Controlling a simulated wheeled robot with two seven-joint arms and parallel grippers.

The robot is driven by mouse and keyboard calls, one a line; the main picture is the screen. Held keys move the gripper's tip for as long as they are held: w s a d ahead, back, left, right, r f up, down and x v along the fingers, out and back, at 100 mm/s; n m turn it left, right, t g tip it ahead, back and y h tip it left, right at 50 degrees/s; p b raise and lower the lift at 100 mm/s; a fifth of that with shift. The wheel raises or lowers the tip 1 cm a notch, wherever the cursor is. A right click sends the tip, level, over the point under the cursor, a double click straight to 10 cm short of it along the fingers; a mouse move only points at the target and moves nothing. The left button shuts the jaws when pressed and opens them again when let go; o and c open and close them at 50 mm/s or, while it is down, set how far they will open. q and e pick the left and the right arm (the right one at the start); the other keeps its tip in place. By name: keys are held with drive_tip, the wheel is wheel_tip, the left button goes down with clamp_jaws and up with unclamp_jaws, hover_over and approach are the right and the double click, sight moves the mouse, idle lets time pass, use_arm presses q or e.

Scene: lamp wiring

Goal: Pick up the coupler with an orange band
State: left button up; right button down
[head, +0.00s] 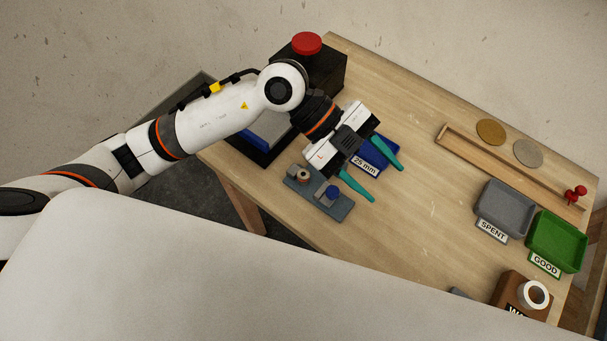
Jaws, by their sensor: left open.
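I cannot make out a coupler with an orange band anywhere in the head view. My left gripper (387,184) is over the middle of the wooden table (430,230), its two teal fingers spread apart and nothing seen between them. A grey-blue fixture (320,203) lies just left of and below the fingers, carrying a small tan-and-dark round part (303,177) and a blue round part (333,192). My right gripper is out of view.
A black box with a red button (306,43) stands at the back, near my left arm. At right are a wooden trough (490,165), gold (491,132) and silver discs, a grey SPENT tray (505,208), a green GOOD tray (556,241) and a brown block (512,290). The table centre is clear.

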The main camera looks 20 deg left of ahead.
use_arm(q)
drive_tip(key=w+a+f+n+t+y, duration=0.1)
drive_tip(key=w+a+f+y, duration=0.1)
drive_tip(key=a+f+y, duration=0.15)
drive_tip(key=w+a+f+n+y, duration=0.1)
drive_tip(key=w+a+f+y, duration=0.15)
drive_tip(key=a, duration=0.25)
drive_tip(key=n+t+y, duration=0.1)
drive_tip(key=n+y, duration=0.1)
drive_tip(key=y, duration=0.2)
approach(303, 174)
drive_tip(key=f, duration=0.1)
drive_tip(key=f+p, duration=0.1)
drive_tip(key=f, duration=0.1)
drive_tip(key=shift+s+d, duration=0.1)
drive_tip(key=shift+d, duration=0.2)
drive_tip(key=shift+s+d+f+p, duration=0.15)
drive_tip(key=shift+f+p, duration=0.3)
drive_tip(key=shift+f, duration=1.1)
drive_tip(key=shift+s+d+f+p, duration=0.1)
drive_tip(key=shift+f+p, duration=0.35)
drive_tip(key=shift+f, duration=1.1)
drive_tip(key=shift+c, duration=0.5)
drive_tip(key=c, duration=1)
